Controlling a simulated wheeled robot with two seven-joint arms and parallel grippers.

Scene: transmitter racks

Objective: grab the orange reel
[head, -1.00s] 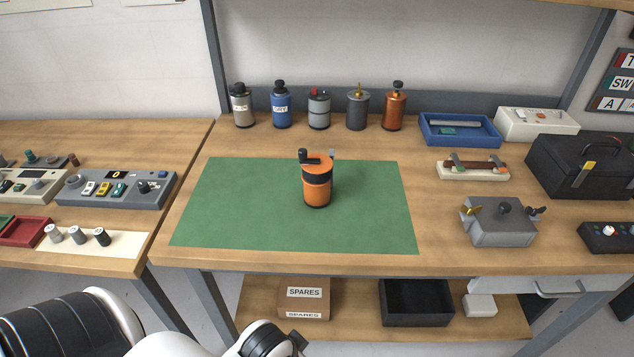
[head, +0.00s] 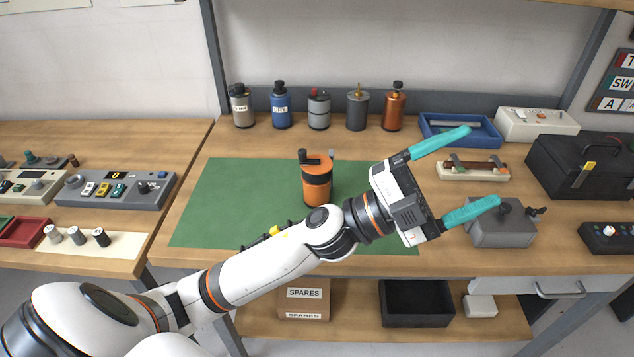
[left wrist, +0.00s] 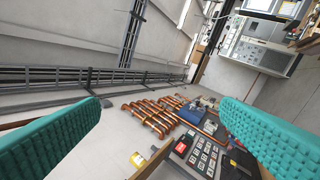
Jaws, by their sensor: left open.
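The orange reel (head: 317,186) stands upright on the green mat (head: 225,205). It has a dark band around it and a black crank knob on top. My left arm passes in front of the mat, just right of and below the reel. My left gripper (head: 468,172) is open and empty, with teal fingers pointing right, above the bench and right of the reel. The left wrist view shows both teal fingers (left wrist: 160,130) wide apart with nothing between them; the reel is not visible there. My right gripper is not in view.
Several canisters (head: 319,110) line the back of the bench. A blue tray (head: 430,139), a grey box (head: 490,236) and a black case (head: 585,165) stand to the right. A control panel (head: 115,192) is on the left table. A spares box (head: 304,299) sits on the lower shelf.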

